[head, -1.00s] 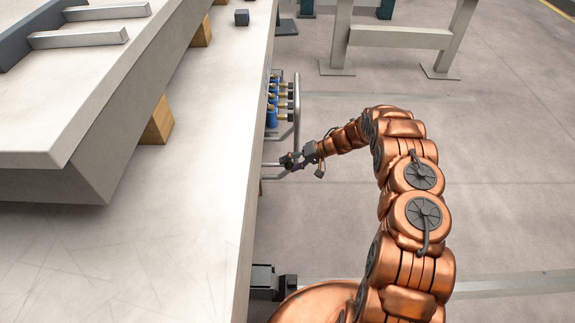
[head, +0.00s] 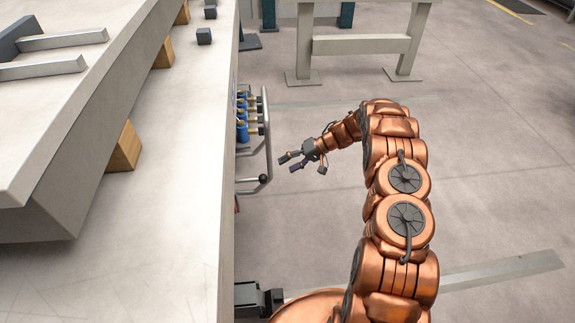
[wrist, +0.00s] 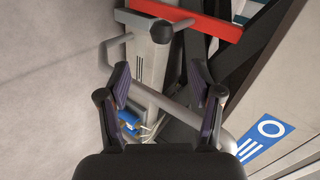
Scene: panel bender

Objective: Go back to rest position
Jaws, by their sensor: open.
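My gripper (head: 291,163) is open and empty in the head view, held over the floor to the right of the machine's side. It points left toward a bent grey tube guard (head: 268,140) and is apart from it in that view. In the wrist view the two dark fingers of my gripper (wrist: 160,95) are spread wide. Between and beyond them are a grey tube and a lever with a dark round knob (wrist: 161,32). The knob also shows in the head view (head: 263,179), just below and left of the fingertips.
Blue fittings with brass ends (head: 242,115) sit behind the guard on the machine's side. The pale machine table (head: 185,200) fills the left, with wooden blocks (head: 124,148) on it. A grey stand (head: 360,45) is at the back. The floor right of my arm is clear.

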